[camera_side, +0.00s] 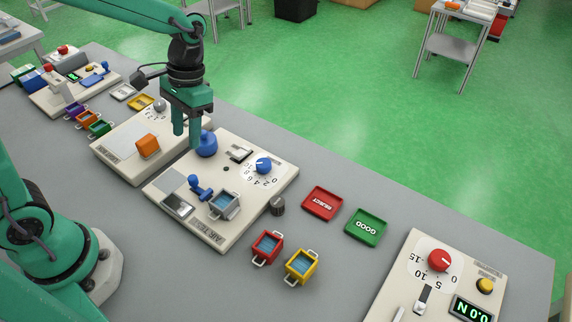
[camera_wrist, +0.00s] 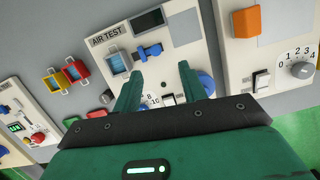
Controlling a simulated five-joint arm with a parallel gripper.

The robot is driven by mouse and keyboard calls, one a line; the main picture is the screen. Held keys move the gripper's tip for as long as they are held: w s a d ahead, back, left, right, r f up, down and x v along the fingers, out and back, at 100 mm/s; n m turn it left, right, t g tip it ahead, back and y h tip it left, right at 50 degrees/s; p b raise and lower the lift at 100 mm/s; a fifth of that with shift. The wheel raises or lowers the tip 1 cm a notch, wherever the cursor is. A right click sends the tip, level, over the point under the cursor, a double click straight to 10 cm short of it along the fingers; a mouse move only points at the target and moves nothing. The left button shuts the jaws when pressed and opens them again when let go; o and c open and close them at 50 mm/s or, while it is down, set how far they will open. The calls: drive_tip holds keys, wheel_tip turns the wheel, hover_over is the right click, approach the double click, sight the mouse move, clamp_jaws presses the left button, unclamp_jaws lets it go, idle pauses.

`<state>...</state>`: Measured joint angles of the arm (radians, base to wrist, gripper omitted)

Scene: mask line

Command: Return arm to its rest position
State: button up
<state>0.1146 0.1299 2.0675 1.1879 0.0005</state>
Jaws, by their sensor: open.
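My gripper (camera_side: 186,135) hangs from the green arm, fingers pointing down, above the back left part of the air test panel (camera_side: 222,235). A round blue part (camera_side: 206,144) of that panel is just beside the fingers. In the wrist view my gripper (camera_wrist: 158,88) has its two green fingers apart with nothing between them. The air test panel (camera_wrist: 112,29) lies beyond the fingers there, with a blue lever (camera_wrist: 149,51) and a blue-filled tray (camera_wrist: 117,63) on it. The arm is bent out over the table, away from my base.
An orange block (camera_side: 148,146) sits on the neighbouring panel. Red (camera_side: 267,247) and yellow (camera_side: 301,266) handled trays stand in front. The reject tray (camera_side: 322,203) and good tray (camera_side: 366,227) lie to the right. A panel with a red dial (camera_side: 440,261) is at the right. Bare grey table lies between.

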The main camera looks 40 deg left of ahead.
drive_tip(key=s+a+r+n+t, duration=0.1)
drive_tip(key=s+a+r+t, duration=0.2)
drive_tip(key=s+r+t, duration=0.5)
drive_tip(key=shift+s+a+r, duration=0.3)
drive_tip(key=shift+s+r, duration=0.25)
drive_tip(key=shift+r, duration=0.3)
